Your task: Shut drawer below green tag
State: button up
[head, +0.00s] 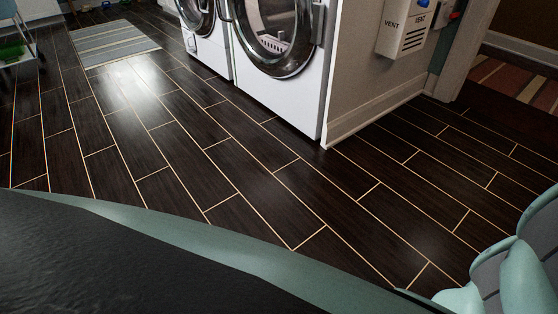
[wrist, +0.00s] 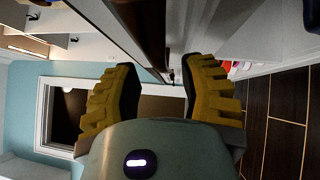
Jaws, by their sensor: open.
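My gripper (wrist: 162,78) shows in the wrist view with its two yellow ribbed fingers apart and nothing held between them. A pale panel edge and a dark brown strip run beyond the fingertips, but I cannot tell what they belong to. Pale fronts with dark handles (wrist: 72,39) show at the upper left of the wrist view; I cannot tell whether any is the drawer or stands open. No green tag can be made out in either view. The gripper's fingers do not show in the head view.
In the head view, a front-loading washer or dryer (head: 276,75) stands at the back, with another machine (head: 206,50) left of it. A white vent box (head: 405,30) hangs on the wall. A striped rug (head: 112,42) lies at the back left. Dark plank floor (head: 230,150) is clear.

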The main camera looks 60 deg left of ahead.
jog(key=shift+b+x, duration=0.55)
jog(key=shift+x, duration=1.3)
jog(key=shift+a, duration=0.15)
grip_shut()
jog(key=shift+f, duration=0.1)
